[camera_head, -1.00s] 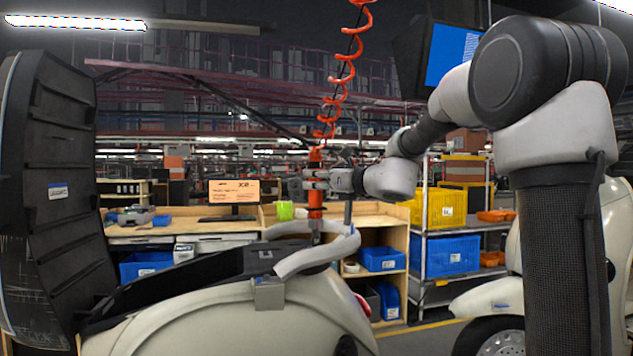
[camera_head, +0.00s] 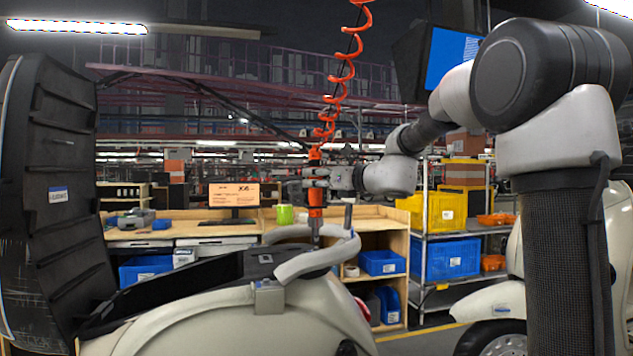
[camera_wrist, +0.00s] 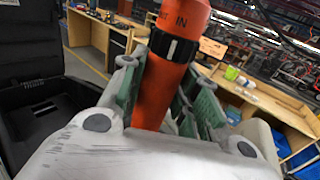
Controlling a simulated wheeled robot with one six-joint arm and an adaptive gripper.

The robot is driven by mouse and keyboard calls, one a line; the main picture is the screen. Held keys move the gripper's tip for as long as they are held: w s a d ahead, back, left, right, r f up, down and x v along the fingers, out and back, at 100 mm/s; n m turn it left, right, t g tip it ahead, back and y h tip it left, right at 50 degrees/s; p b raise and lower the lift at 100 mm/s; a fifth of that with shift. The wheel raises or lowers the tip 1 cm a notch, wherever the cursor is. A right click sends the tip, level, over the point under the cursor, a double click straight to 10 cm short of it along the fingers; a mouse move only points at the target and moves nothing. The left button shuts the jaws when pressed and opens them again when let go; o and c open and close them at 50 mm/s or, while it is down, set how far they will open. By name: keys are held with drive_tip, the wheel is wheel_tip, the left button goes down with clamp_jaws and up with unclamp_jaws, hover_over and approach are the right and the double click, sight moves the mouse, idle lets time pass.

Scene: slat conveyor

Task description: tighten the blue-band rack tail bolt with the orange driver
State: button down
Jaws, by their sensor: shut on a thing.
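My gripper (camera_head: 313,178) is shut on the orange driver (camera_head: 315,210), which hangs upright from a coiled orange hose (camera_head: 341,75). In the wrist view the orange driver (camera_wrist: 160,85) stands between the finger pads, with a dark and silver band around it. The driver's lower end is at the pale grey tail rack (camera_head: 318,259) of the cream scooter (camera_head: 230,325). I cannot tell whether its tip touches a bolt. The tail bolt and a blue band on the rack cannot be made out.
The scooter's black seat (camera_head: 48,235) stands raised at the left. Wooden benches (camera_head: 180,222) with blue bins stand behind. A shelf with a yellow bin (camera_head: 440,209) and a blue bin (camera_head: 450,258) is at the right, near another scooter (camera_head: 495,310).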

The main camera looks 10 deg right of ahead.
sight(321, 158)
drive_tip(key=shift+r, duration=2.65)
